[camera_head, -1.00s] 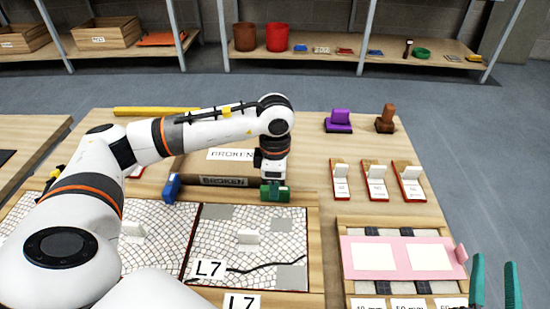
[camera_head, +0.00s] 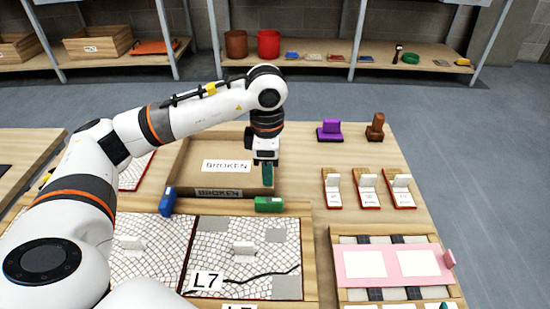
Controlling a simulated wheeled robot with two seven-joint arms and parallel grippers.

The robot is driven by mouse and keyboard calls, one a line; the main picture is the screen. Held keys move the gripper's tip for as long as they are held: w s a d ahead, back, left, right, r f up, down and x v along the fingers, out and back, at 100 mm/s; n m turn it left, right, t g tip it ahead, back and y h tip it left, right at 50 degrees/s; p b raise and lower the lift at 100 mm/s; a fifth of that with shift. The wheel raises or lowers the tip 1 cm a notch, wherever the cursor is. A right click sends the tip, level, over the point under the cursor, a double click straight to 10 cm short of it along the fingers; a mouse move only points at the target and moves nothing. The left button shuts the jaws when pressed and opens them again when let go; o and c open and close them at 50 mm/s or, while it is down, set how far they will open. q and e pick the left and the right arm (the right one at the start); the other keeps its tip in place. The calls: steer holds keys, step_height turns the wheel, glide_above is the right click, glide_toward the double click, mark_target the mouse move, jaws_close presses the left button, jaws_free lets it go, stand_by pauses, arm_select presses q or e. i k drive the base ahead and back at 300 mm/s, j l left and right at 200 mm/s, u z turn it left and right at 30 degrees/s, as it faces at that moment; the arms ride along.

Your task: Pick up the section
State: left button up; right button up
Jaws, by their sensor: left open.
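A mosaic section (camera_head: 215,262) with white stone pattern, grey patches, a black line and an "L7" label lies in the wooden frame (camera_head: 306,230) at the lower middle. A white upright handle (camera_head: 243,248) stands at its centre. Another mosaic section (camera_head: 165,232) with a white handle lies to its left, partly hidden by my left arm. A green block (camera_head: 268,204) and a blue block (camera_head: 168,201) sit on the frame's back edge. My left gripper (camera_head: 267,174) is open and empty above the green block, near the tray's right side. Only a teal tip of my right gripper (camera_head: 443,306) shows at the bottom edge.
A brown tray (camera_head: 235,194) marked "BROKEN" stands behind the frame. To the right are several small labelled holders (camera_head: 368,190), purple (camera_head: 330,131) and brown (camera_head: 375,127) stamp-like objects, and a pink panel (camera_head: 355,265). Bare table lies around them.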

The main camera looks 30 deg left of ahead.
mark_target(256, 259)
steer(key=k, duration=1.5)
